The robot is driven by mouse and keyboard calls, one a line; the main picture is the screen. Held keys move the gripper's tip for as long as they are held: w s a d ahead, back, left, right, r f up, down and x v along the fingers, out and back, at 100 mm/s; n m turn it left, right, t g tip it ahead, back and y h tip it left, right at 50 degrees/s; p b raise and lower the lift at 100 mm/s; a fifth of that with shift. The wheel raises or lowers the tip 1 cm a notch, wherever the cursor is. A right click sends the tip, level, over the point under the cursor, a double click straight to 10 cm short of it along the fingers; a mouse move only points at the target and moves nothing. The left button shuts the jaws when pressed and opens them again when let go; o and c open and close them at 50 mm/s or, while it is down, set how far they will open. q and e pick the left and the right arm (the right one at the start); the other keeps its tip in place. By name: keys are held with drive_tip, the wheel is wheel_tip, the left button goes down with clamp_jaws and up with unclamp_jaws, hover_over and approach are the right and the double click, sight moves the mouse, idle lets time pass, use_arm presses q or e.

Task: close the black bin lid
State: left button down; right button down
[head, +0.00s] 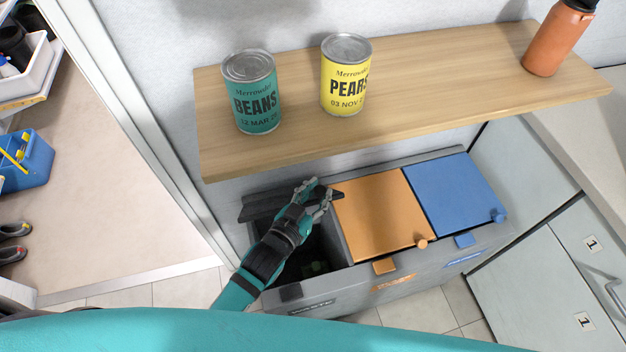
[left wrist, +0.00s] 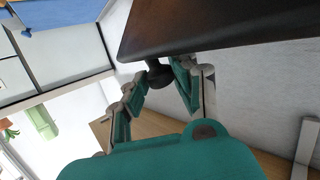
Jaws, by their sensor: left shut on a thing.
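The black bin lid (head: 262,206) stands raised at the back of the left compartment and shows as a narrow dark slab in the head view. The compartment (head: 318,258) below it is open and dark inside. In the left wrist view the lid (left wrist: 230,25) is a large dark panel across the top, with a round black knob (left wrist: 158,74). My left gripper (head: 320,196) is at the raised lid, over the open compartment. Its fingers (left wrist: 160,78) are shut on the knob. My right gripper is not in view.
An orange lid (head: 383,212) and a blue lid (head: 456,192) lie closed to the right. A wooden shelf (head: 420,95) hangs above the bins, bearing a beans can (head: 252,92), a pears can (head: 346,75) and an orange bottle (head: 557,40). A grey cabinet (head: 540,270) stands right.

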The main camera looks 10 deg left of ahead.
use_arm(q)
drive_tip(key=s+d+f+m+t+b, duration=0.1)
drive_tip(key=s+d+f+t+b, duration=0.1)
drive_tip(key=s+f+b, duration=0.5)
drive_tip(key=shift+s+d+f+m+h+b, duration=0.3)
drive_tip(key=shift+d+f+m, duration=0.1)
drive_tip(key=shift+d+f, duration=0.15)
drive_tip(key=c, duration=1)
unclamp_jaws()
drive_tip(key=shift+r, duration=0.1)
drive_tip(key=shift+c, duration=0.2)
drive_tip(key=shift+a, duration=0.1)
drive_tip(key=v, duration=1.2)
